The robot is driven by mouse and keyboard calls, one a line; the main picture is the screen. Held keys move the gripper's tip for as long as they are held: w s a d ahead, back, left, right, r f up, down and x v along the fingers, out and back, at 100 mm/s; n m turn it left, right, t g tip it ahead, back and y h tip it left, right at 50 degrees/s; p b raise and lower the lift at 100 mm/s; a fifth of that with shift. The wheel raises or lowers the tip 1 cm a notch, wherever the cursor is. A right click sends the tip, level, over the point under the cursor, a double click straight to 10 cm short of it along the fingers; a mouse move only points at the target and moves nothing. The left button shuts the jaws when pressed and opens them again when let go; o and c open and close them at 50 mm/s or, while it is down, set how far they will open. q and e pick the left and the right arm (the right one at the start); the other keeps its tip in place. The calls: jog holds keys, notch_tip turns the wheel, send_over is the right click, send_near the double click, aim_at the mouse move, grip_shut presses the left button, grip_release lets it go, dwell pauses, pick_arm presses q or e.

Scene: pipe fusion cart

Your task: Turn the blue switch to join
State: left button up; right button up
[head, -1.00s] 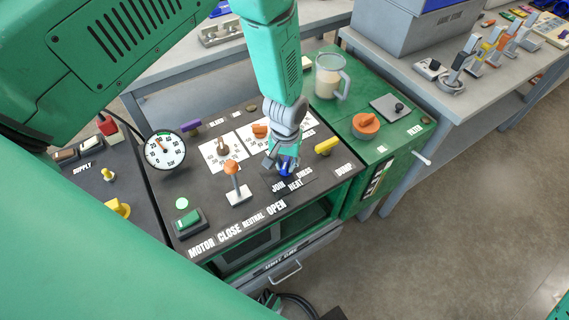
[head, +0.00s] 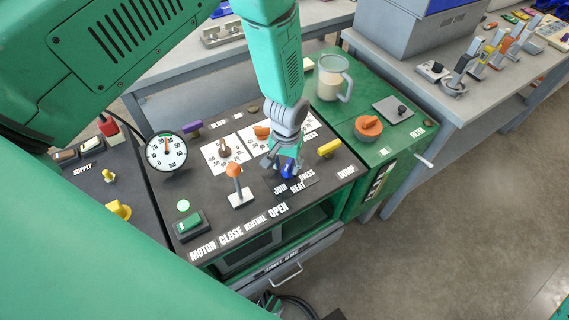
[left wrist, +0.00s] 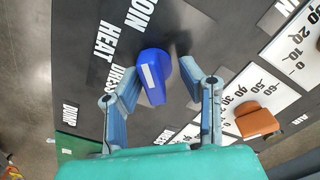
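The blue switch (head: 288,171) is on the dark top of the console, by the labels JOIN, HEAT and DRESS. In the left wrist view the blue switch (left wrist: 154,76) is a knob with a white stripe. My left gripper (head: 284,165) is over it, pointing down. In the left wrist view my left gripper (left wrist: 163,75) is open, with one finger on each side of the knob. The right finger shows a gap to the knob; whether the left finger touches it I cannot tell. My right gripper is not in view.
An orange-topped lever (head: 236,183) stands left of the switch. A yellow handle (head: 328,149) is on its right, and an orange knob (head: 262,132) is behind. A pressure gauge (head: 166,151) rises at the left. A clear jug (head: 332,78) stands on the green cabinet.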

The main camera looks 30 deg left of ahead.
aim_at(286, 164)
pick_arm(q)
notch_tip(286, 164, up, 12)
jog(key=shift+a, duration=0.15)
dwell(0.4)
jog(key=shift+d, duration=0.2)
jog(key=shift+s, duration=0.15)
